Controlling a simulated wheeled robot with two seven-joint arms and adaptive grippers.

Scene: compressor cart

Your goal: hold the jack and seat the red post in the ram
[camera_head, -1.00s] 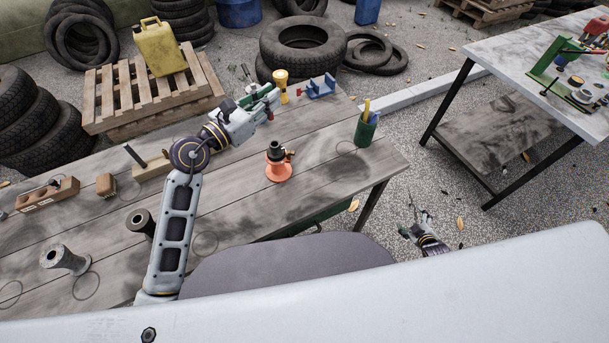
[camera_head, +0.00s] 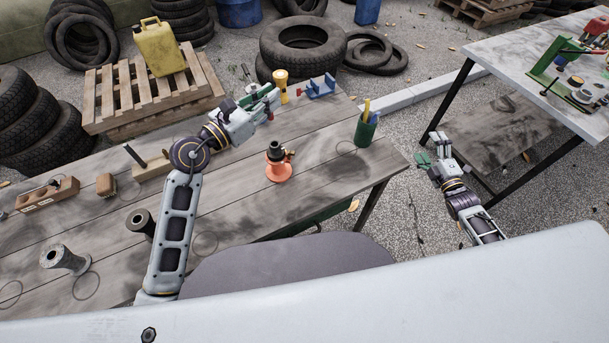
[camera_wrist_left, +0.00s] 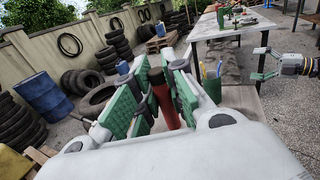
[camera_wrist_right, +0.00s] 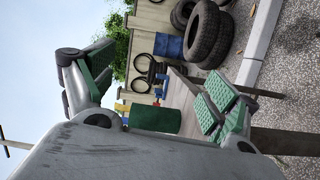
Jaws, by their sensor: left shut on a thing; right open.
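An orange jack (camera_head: 278,172) with a dark upper cylinder stands upright on the wooden table, right of my left arm. My left gripper (camera_head: 262,101) is above the table's far side, behind the jack in the head view. It is shut on a red post (camera_wrist_left: 164,102) with a dark brown end, seen between the green pads in the left wrist view. A small red part of the post (camera_head: 270,115) shows below the fingers in the head view. My right gripper (camera_head: 436,150) is open and empty, off the table's right end, apart from the jack.
A green pen cup (camera_head: 366,130) stands near the table's right end; it also shows between my right fingers' directions in the right wrist view (camera_wrist_right: 155,118). A yellow flashlight (camera_head: 281,84) and blue vise (camera_head: 321,87) are at the back. A second table (camera_head: 510,50) stands right.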

